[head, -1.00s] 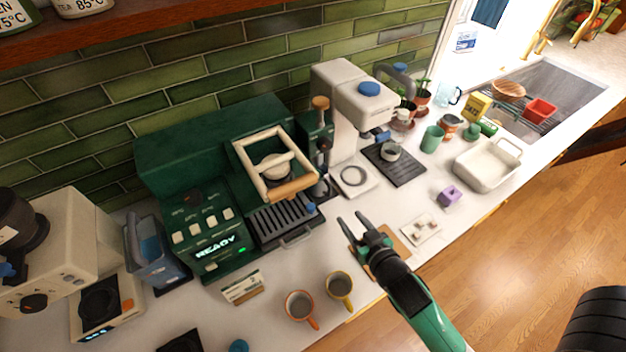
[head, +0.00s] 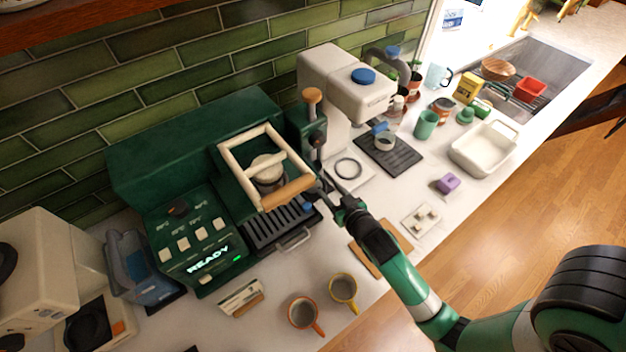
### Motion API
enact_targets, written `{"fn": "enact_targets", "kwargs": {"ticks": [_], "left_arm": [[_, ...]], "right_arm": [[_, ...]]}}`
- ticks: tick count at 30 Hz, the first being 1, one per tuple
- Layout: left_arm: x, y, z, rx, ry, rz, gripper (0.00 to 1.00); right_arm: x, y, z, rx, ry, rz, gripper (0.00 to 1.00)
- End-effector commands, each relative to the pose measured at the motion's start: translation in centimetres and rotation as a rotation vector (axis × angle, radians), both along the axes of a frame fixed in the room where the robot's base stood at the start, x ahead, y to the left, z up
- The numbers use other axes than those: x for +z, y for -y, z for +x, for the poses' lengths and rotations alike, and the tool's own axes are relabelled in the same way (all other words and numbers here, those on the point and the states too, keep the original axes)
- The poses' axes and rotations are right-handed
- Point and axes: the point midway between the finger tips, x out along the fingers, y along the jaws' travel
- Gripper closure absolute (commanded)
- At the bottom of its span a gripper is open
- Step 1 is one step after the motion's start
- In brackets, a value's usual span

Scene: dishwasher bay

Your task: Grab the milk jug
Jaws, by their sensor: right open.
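I cannot tell for sure which thing is the milk jug. A translucent blue-grey jug-like vessel (head: 135,266) stands left of the green espresso machine (head: 190,140). A clear jug or mug with a dark handle (head: 436,76) stands at the back near the sink. A small grey cup (head: 385,141) is at the grinder's dark tray. My right gripper (head: 328,192) is open at the right end of the machine's drip tray, beside the wooden-handled part. Its fingertips are partly lost against dark machine parts. My left gripper is out of view.
An orange mug (head: 303,311) and a yellow mug (head: 343,291) stand at the counter's front. A small card stand (head: 241,298) is left of them. A white basin (head: 482,150), a purple block (head: 447,183) and a green cup (head: 426,124) are to the right.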

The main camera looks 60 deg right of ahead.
Motion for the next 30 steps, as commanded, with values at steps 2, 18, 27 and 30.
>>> {"fn": "enact_targets", "kwargs": {"ticks": [2,18,27,30], "left_arm": [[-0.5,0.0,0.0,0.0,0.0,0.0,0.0],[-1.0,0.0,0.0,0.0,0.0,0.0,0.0],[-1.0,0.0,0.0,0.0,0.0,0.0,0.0],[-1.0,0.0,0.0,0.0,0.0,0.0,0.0]], "right_arm": [[-0.8,0.7,0.9,-0.002,0.002,0.001,0.49],[-2.2,2.5,3.2,0.0,0.0,0.0,0.65],[-2.2,2.5,3.2,0.0,0.0,0.0,1.0],[-2.2,2.5,3.2,0.0,0.0,0.0,1.0]]}}
